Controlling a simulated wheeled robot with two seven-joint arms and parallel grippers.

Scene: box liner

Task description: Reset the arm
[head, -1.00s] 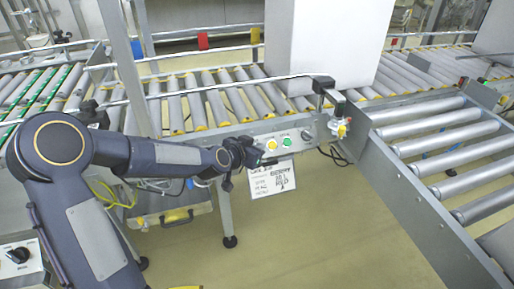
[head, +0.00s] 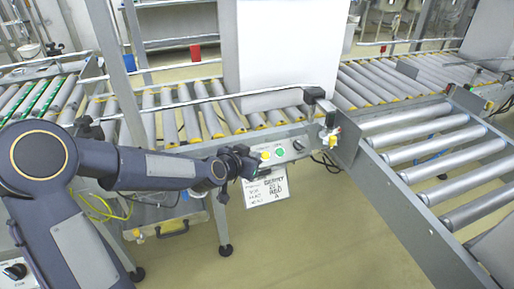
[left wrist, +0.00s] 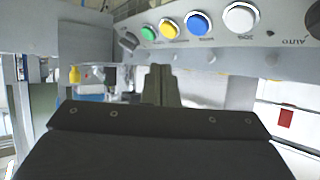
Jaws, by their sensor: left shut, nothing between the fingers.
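My left arm comes in from the left in the head view. Its gripper (head: 246,164) is close in front of the button panel (head: 288,149) on the conveyor's side. The yellow button (head: 265,155) and green button (head: 279,152) show just right of the gripper. In the left wrist view my left gripper's fingers (left wrist: 163,84) are together with nothing between them. There, the green (left wrist: 148,37), yellow (left wrist: 169,28), blue (left wrist: 199,24) and white (left wrist: 240,17) buttons are above the fingers. I cannot tell whether the fingers touch the panel. My right gripper is not in view.
A large white box (head: 285,55) stands on the roller conveyor (head: 165,115) behind the panel. A label sheet (head: 266,187) hangs below the panel. A second roller conveyor (head: 440,150) runs along the right. The floor (head: 310,240) in front is clear.

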